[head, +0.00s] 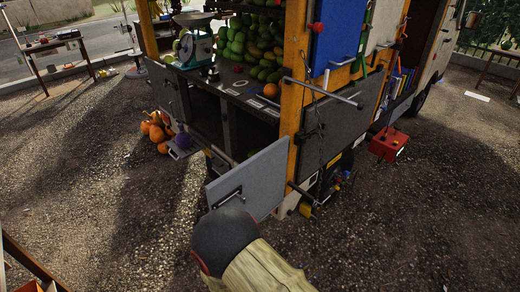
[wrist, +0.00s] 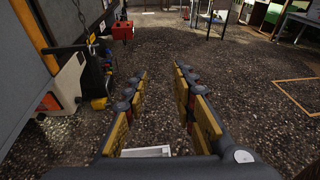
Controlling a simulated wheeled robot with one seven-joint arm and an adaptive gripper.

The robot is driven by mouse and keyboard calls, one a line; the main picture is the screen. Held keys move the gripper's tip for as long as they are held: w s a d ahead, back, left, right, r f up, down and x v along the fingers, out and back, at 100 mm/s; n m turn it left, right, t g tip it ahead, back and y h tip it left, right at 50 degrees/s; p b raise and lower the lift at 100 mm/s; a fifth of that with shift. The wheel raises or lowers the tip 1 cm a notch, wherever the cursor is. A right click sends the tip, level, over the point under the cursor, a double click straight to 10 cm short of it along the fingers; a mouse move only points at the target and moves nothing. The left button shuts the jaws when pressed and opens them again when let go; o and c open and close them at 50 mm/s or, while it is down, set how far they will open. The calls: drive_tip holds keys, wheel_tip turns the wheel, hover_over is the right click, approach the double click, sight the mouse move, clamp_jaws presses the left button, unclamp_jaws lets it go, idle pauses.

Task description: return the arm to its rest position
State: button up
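My gripper (wrist: 160,92) is in the lower middle of the wrist view, its two yellow-and-black fingers spread apart with only gravel between them. It is open and empty. In the head view my arm reaches in from the bottom middle, and the gripper itself cannot be made out behind it. The arm's dark rounded joint is close to the open grey door (head: 252,180) of the fruit truck (head: 297,85); whether they touch cannot be told.
A scale (head: 197,48) and piles of green fruit (head: 250,42) are on the truck. Pumpkins (head: 157,130) lie on the ground at left. A red box (head: 388,145) stands right of the truck, also in the wrist view (wrist: 122,30). Open gravel lies right.

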drive_tip(key=s+r+m+g+y, duration=0.6)
drive_tip(key=s+r+m+g, duration=0.6)
drive_tip(key=m, duration=0.5)
wheel_tip(320, 180, up, 12)
drive_tip(key=a+m+t+y, duration=0.2)
drive_tip(key=m+t+y, duration=0.3)
drive_tip(key=m+y, duration=0.1)
drive_tip(key=s+d+r+m+t, duration=0.1)
drive_tip(key=d+r+m+t, duration=0.1)
drive_tip(key=d+r, duration=0.3)
wheel_tip(320, 180, up, 5)
drive_tip(key=shift+d+f+m+t, duration=0.15)
drive_tip(key=shift+d+m+t, duration=0.2)
drive_tip(key=shift+t, duration=0.35)
